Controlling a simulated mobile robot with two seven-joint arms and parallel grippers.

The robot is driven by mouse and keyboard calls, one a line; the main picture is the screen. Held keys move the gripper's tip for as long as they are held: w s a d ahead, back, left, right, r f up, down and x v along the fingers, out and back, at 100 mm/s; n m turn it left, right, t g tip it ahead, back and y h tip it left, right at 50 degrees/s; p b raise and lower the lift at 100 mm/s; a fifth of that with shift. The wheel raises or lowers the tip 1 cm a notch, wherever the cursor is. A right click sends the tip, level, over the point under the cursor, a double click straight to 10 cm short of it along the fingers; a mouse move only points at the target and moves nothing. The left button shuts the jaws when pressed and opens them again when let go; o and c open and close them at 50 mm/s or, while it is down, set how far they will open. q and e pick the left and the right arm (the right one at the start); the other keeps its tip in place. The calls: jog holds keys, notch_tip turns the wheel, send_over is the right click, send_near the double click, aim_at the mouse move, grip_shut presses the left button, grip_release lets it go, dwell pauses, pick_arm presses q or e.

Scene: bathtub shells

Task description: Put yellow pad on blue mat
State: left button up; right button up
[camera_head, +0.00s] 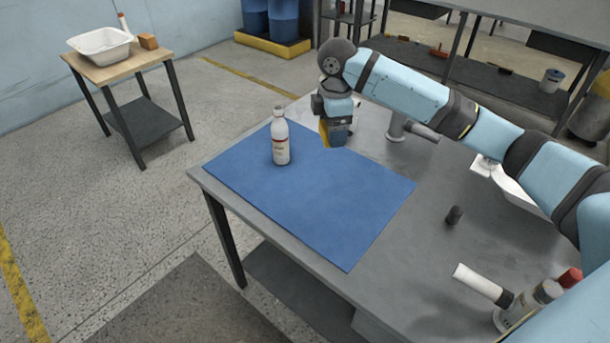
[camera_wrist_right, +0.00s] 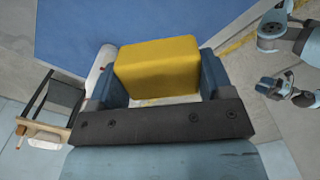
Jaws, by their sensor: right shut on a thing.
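The blue mat (camera_head: 320,195) lies flat on the grey table, and part of it shows in the right wrist view (camera_wrist_right: 130,25). My right gripper (camera_head: 338,135) points down above the mat's far edge. It is shut on the yellow pad (camera_wrist_right: 158,68), a block gripped between its two blue fingers. In the head view only a slim part of the yellow pad (camera_head: 324,133) shows beside the gripper. The height of the pad over the table is hard to judge.
A white bottle (camera_head: 280,137) stands upright on the mat, left of my right gripper. A grey metal fixture (camera_head: 400,126), a small dark cylinder (camera_head: 454,215) and a white tube (camera_head: 480,282) are right of the mat. The mat's middle and near part are clear.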

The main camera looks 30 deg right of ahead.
jog(key=d+n, duration=0.2)
jog(key=n, duration=0.1)
jog(key=shift+r, duration=0.35)
jog(key=b, duration=0.2)
send_over(334, 191)
notch_tip(334, 191, down, 15)
jog(key=shift+s+r, duration=0.1)
jog(key=shift+r, duration=0.1)
jog(key=shift+f, duration=0.85)
notch_tip(334, 191, down, 4)
jog(key=shift+r, duration=0.25)
pick_arm(q)
jog(key=shift+d+f, duration=0.15)
jog(key=shift+f, duration=0.35)
jog(key=shift+d+r, duration=0.1)
jog(key=shift+r, duration=0.05)
pick_arm(e)
jog(key=o, duration=0.9)
jog(key=shift+f, duration=0.1)
pick_arm(q)
jog(key=shift+w, duration=0.1)
